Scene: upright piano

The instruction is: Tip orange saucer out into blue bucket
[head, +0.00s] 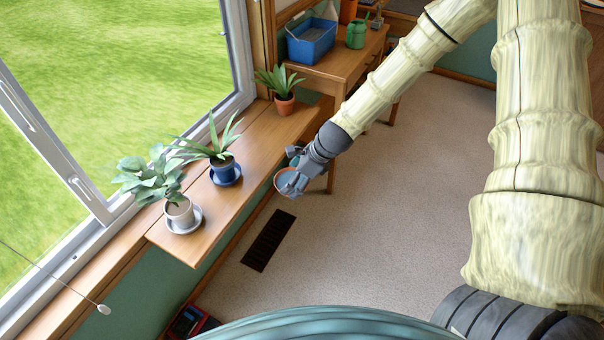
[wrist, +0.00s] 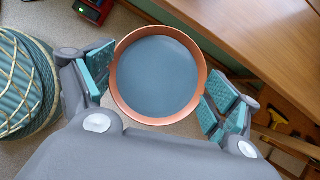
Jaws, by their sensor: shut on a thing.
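The orange saucer (head: 278,181) is a round terracotta dish off the front edge of the windowsill, above the carpet. In the wrist view the saucer (wrist: 155,121) lies between the fingers, its inside filled with flat grey-blue that looks like water. My gripper (head: 292,182) is shut on the saucer; its teal finger pads show at both sides of the rim in the wrist view (wrist: 158,88). The saucer looks about level. The blue bucket (head: 308,51) is a rectangular tub with a pale handle, on the wooden table beyond the sill, well away from my gripper.
On the sill (head: 250,165) stand a plant in a white pot (head: 180,212), one in a blue pot (head: 224,168) and one in a terracotta pot (head: 285,104). A green watering can (head: 356,34) stands beside the bucket. A dark floor vent (head: 268,240) lies below; open carpet is to the right.

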